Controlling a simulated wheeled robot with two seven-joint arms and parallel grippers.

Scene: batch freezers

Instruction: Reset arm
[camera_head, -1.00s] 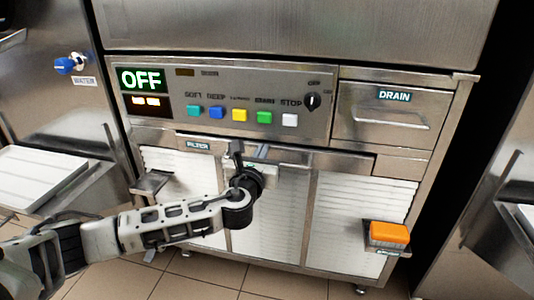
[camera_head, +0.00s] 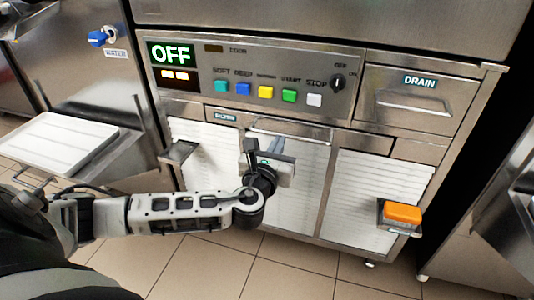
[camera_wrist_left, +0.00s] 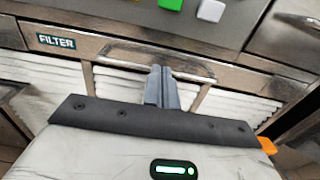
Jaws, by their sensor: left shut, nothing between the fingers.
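My left arm comes in from the left in the head view. Its gripper (camera_head: 250,150) is in front of the freezer's lower panel, below the FILTER drawer handle (camera_head: 290,128). In the left wrist view the gripper fingers (camera_wrist_left: 161,88) are together with nothing between them. They point towards the FILTER drawer, whose handle (camera_wrist_left: 160,57) shows just beyond the fingertips. I cannot tell the exact gap to the handle. My right gripper is not in view.
The batch freezer has a control panel with an OFF display (camera_head: 171,54), coloured buttons and a knob (camera_head: 338,82). The DRAIN drawer (camera_head: 415,105) is at right. An orange block (camera_head: 402,213) sits on a small bracket. A white tray (camera_head: 68,142) is at left. Tiled floor lies in front.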

